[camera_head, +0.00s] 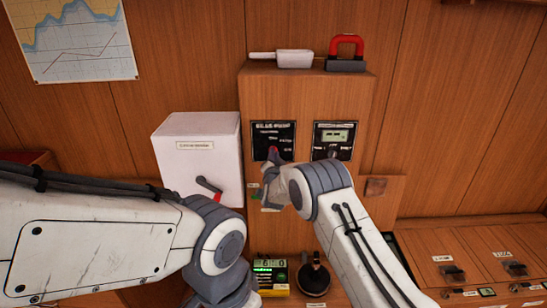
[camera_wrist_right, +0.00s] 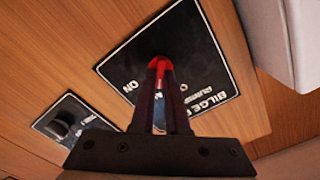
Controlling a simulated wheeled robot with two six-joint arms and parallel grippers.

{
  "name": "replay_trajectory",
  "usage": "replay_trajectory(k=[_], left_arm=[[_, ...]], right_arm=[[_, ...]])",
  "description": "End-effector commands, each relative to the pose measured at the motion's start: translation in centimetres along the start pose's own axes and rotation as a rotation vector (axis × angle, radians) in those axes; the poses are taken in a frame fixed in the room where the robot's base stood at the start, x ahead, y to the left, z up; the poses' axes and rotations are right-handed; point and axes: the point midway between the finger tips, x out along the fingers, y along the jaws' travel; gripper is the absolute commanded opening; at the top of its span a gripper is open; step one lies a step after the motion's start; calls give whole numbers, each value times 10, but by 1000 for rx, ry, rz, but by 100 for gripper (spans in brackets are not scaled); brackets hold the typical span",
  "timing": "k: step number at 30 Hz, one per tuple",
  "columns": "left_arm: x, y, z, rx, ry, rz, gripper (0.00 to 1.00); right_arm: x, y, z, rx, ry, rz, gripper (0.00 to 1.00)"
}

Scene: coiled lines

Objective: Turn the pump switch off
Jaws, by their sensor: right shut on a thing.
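The black bilge pump panel (camera_head: 287,130) is on the front of the wooden cabinet; it also shows in the right wrist view (camera_wrist_right: 200,50). Its red switch (camera_wrist_right: 159,62) sits near the panel's edge, with an "ON" label beside it. My right gripper (camera_head: 272,158) is at the panel, and in the right wrist view (camera_wrist_right: 160,75) its two dark fingers are shut on the red switch. The fingers hide most of the switch, so I cannot clearly tell its position. My left arm comes in from the left, but its gripper is out of view.
A second panel with a small display (camera_head: 336,135) and a dark knob is to the right. A white box (camera_head: 205,140) with a lever (camera_head: 208,185) is to the left. A scoop (camera_head: 290,58) and a red-handled padlock-shaped thing (camera_head: 346,52) stand on top of the cabinet.

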Motion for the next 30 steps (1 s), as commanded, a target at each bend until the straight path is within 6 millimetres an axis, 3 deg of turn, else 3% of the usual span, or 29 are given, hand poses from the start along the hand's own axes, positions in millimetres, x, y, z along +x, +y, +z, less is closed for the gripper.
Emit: replay_trajectory(k=[12,30], left_arm=[[34,-2,2,0,0,0,50],[51,-4,3,0,0,0,50]], right_arm=[[0,1,3,-323,0,0,0],[0,-2,2,-688,-2,1,0]])
